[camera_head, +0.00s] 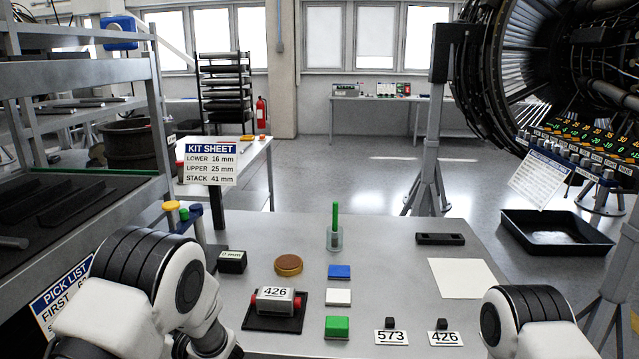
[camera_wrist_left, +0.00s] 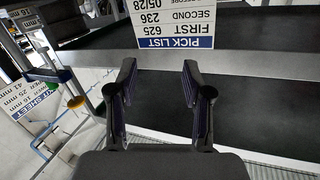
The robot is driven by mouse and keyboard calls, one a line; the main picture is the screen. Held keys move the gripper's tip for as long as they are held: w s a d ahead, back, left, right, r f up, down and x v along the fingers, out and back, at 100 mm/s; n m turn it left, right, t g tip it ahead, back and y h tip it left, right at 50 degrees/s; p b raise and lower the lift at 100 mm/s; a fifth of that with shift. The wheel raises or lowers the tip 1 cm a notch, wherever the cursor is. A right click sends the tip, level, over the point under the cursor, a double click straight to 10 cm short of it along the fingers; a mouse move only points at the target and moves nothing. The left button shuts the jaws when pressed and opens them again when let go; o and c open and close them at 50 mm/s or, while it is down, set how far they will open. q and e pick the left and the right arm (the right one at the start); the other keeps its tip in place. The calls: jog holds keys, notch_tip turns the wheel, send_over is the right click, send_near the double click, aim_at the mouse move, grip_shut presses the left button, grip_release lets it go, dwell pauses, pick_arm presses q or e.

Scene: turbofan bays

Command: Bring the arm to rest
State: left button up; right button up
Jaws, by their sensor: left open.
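My left gripper (camera_wrist_left: 158,82) is open in the left wrist view, with nothing between its fingers. It is in front of the dark shelf (camera_wrist_left: 240,85) and its pick list label (camera_wrist_left: 175,22), which shows upside down. In the head view my left arm comes in at the lower left, over the table's left edge, and its fingers are hidden. My right arm shows at the lower right of the head view; its gripper is out of the picture.
The grey table (camera_head: 385,265) holds a block labelled 426 (camera_head: 275,301) on a black pad, coloured squares, a brown disc (camera_head: 288,264), a green peg (camera_head: 335,220) and a white sheet (camera_head: 467,279). A metal rack (camera_head: 155,120) stands at the left, a turbofan (camera_head: 560,70) at the right.

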pick_arm(q)
jog(key=s+f+m+h, duration=0.4)
jog(key=s+f, duration=0.3)
jog(key=f, duration=0.3)
jog(key=s+f+m+h, duration=0.3)
jog(key=s+f+m, duration=0.1)
jog(key=s+f, duration=0.5)
jog(key=s+d+f+m+g+h, duration=0.1)
jog(key=s+d+f+g+h, duration=0.1)
jog(key=s, duration=0.5)
jog(key=s+d+f+g+h, duration=0.2)
jog(key=s+d+h, duration=0.2)
jog(key=s, duration=0.3)
jog(key=s+d+f+m+g+h, duration=0.1)
jog(key=s+d+f+g+h, duration=0.1)
jog(key=s+d, duration=0.3)
jog(key=shift+s+f+m+g+h, duration=0.35)
jog(key=shift+s+f+g, duration=0.2)
jog(key=shift+s, duration=0.65)
pick_arm(e)
jog(key=shift+s+r, duration=0.1)
jog(key=shift+s, duration=0.15)
